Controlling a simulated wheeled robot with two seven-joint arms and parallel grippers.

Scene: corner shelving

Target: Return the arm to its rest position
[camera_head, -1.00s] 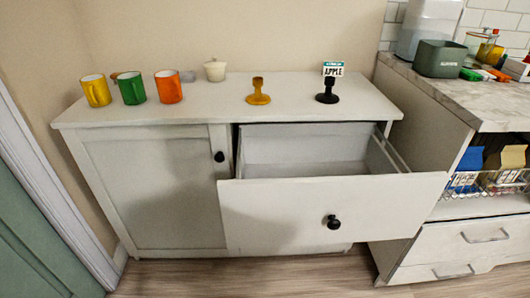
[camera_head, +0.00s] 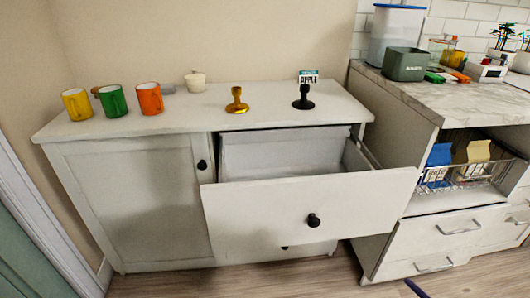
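Neither my left nor my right gripper can be made out in the head view. A small dark blue sliver (camera_head: 416,288) shows at the bottom edge, right of the middle; I cannot tell what it is. The white cabinet (camera_head: 130,200) stands in front of me. Its upper right drawer (camera_head: 270,212) is pulled out and its visible inside looks empty. The drawer's black knob (camera_head: 313,220) has nothing touching it. The cabinet's left door is shut.
A yellow mug (camera_head: 77,105), a green mug (camera_head: 113,101), an orange mug (camera_head: 150,98), a lidded cream pot (camera_head: 195,81), a gold stand (camera_head: 237,101) and a black stand (camera_head: 303,97) with an APPLE card are on top. A marble counter (camera_head: 440,97) is at right. The open drawer juts out.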

